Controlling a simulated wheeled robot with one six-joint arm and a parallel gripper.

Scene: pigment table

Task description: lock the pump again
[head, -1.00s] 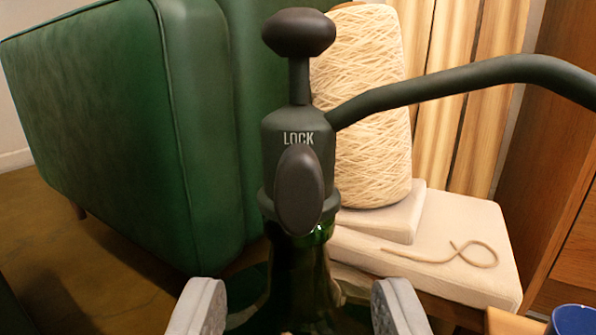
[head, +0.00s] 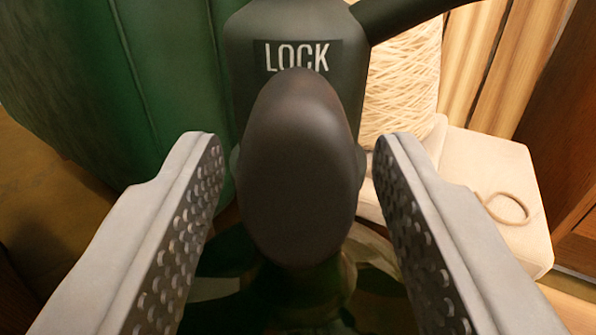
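The dark pump head (head: 245,95) fills the upper middle of the view, with the white word LOCK on its collar and a spout (head: 405,14) running to the upper right. A dark oval lever (head: 298,170) sits on its front, upright, its top end just under the word LOCK. My gripper (head: 296,150) is open, one grey finger on each side of the lever, with a gap on both sides. The green bottle below is mostly hidden behind the lever. The pump's top knob is out of view.
A green upholstered piece (head: 150,110) stands behind on the left. A cone of cream yarn (head: 402,80) stands behind on the right, by a pale block (head: 515,225) with a loop of cord on it.

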